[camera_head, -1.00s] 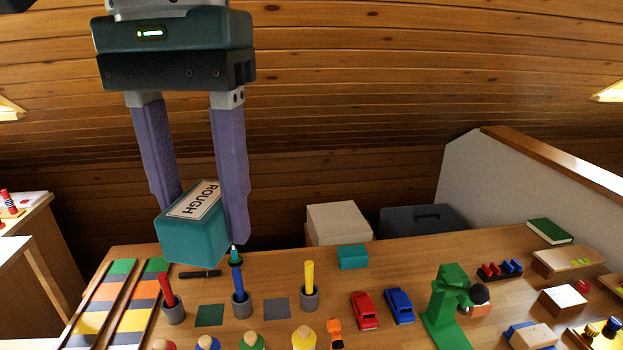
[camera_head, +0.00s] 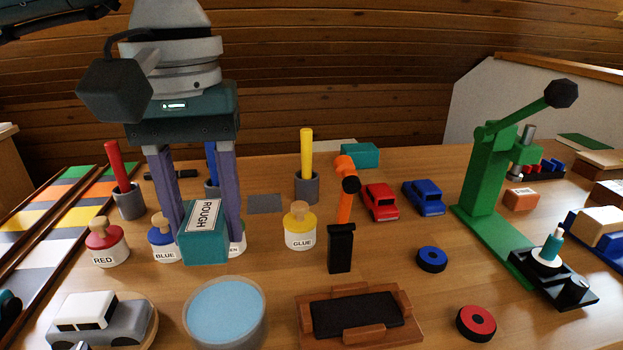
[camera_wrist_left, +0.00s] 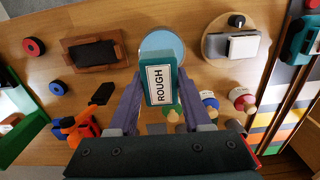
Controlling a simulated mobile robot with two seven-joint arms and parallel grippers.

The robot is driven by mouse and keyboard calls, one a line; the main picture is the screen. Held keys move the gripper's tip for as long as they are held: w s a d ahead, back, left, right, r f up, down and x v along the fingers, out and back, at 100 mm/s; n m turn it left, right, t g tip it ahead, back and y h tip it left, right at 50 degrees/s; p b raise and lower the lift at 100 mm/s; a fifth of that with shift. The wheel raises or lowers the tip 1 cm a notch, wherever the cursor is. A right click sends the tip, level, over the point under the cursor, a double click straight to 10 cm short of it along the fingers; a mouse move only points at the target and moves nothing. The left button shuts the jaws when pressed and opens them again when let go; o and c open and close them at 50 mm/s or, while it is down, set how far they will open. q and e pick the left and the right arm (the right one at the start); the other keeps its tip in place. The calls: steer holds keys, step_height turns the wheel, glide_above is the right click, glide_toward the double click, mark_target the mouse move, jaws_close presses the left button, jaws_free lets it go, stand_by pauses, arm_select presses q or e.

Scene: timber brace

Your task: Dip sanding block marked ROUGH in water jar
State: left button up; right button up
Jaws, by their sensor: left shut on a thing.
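The teal sanding block marked ROUGH (camera_head: 204,246) is held between the two purple fingers of my left gripper (camera_head: 198,215), which is shut on it. The block hangs above the table, in front of the blue and green paint jars. The water jar (camera_head: 224,312), round with light blue water, stands nearer the front, below and slightly right of the block in the head view. In the left wrist view the block (camera_wrist_left: 159,84) overlaps the near rim of the water jar (camera_wrist_left: 163,42) in the picture. My right gripper is not in view.
Jars marked RED (camera_head: 105,244), BLUE (camera_head: 164,240) and GLUE (camera_head: 299,230) stand behind the water jar. A grey-white toy car (camera_head: 105,318) is to its left. A wooden tray with a black pad (camera_head: 355,312) is to its right.

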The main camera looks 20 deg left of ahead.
arm_select(q)
steer(key=b, duration=0.2)
glide_toward(226, 314)
steer(key=shift+f+b, duration=1.55)
steer(key=shift+f, duration=0.4)
steer(key=shift+f+b, duration=1.15)
steer(key=shift+f, duration=0.05)
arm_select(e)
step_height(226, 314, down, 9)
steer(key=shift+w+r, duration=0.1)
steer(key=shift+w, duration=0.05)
arm_select(q)
steer(key=o, duration=1.3)
steer(key=shift+r, duration=0.1)
steer(key=shift+r+p, duration=2.45)
steer(key=shift+r, duration=1)
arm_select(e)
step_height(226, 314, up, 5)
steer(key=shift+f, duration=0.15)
